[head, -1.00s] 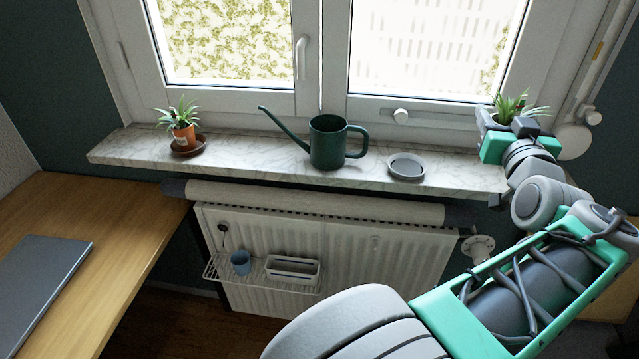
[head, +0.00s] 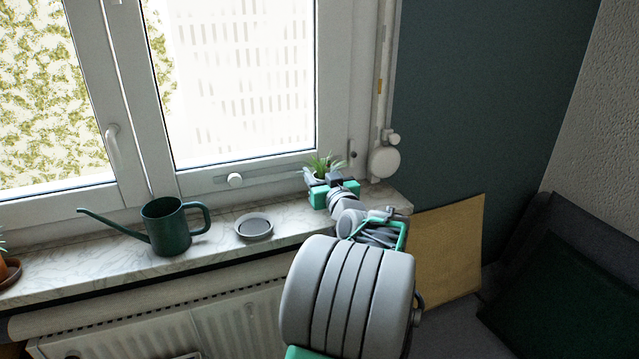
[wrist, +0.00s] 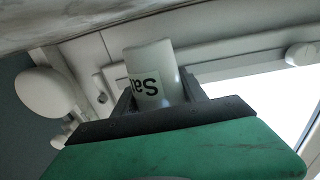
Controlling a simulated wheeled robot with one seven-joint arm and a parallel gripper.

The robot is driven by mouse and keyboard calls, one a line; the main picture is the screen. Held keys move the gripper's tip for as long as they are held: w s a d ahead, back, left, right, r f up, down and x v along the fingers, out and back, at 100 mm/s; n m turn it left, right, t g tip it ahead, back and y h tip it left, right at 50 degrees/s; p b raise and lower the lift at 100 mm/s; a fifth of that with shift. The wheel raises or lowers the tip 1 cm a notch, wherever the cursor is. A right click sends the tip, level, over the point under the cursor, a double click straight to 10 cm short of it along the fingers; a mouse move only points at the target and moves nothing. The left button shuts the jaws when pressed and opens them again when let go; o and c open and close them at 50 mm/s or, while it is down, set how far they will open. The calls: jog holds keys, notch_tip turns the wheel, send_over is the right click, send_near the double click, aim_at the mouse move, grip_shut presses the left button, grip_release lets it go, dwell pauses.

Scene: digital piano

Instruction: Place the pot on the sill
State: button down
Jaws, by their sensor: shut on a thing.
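My gripper (head: 327,178) is shut on a small pot with a spiky green plant (head: 321,163), at the right end of the window, by the frame. In the wrist view the whitish pot (wrist: 148,68) sits between the two fingers, with a label reading "Sa" upside down. The marble sill (head: 120,270) runs along under the window; it also shows at the top left of the wrist view (wrist: 60,22). The pot looks apart from the sill, but my gripper hides its base in the head view.
A grey, empty saucer (head: 254,218) lies on the sill, left of my gripper. A dark green watering can (head: 168,230) stands further left. A terracotta pot on a saucer (head: 8,275) is cut off at the left edge.

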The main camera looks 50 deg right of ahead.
jog(key=shift+f, duration=1.3)
jog(key=shift+f, duration=0.1)
jog(key=shift+f+b, duration=0.15)
jog(key=shift+b, duration=0.2)
jog(key=c, duration=0.6)
grip_release()
jog(key=shift+c, duration=0.2)
jog(key=shift+r+p, duration=0.3)
jog(key=shift+p, duration=0.1)
jog(key=b+v, duration=0.1)
jog(key=v, duration=1.1)
jog(key=shift+b, duration=0.4)
jog(key=shift+f, duration=0.15)
